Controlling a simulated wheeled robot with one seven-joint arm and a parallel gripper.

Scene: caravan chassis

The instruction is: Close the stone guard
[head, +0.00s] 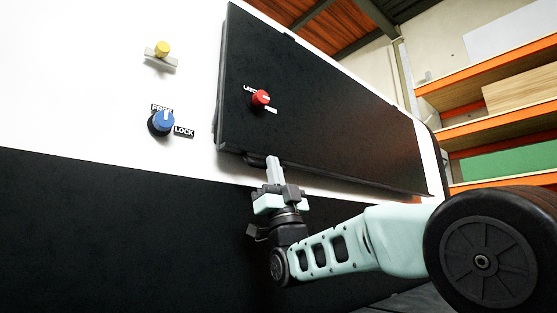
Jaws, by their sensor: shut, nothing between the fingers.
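The stone guard (320,110) is a large black panel on the white upper part of the caravan wall. It looks close to the wall, but I cannot tell whether it is flush or slightly ajar. A red knob (261,98) with small labels sits on its left part. My gripper (272,163) points upward at the guard's lower edge, near its lower left corner. It is shut and empty, and its tips are at or very near that edge; contact is unclear.
Left of the guard, a blue knob (161,122) has FREE and LOCK labels on the white wall (90,80). A yellow knob (162,49) on a grey bar is above it. Orange-edged shelves (500,75) stand at the right. The lower wall (110,230) is black and clear.

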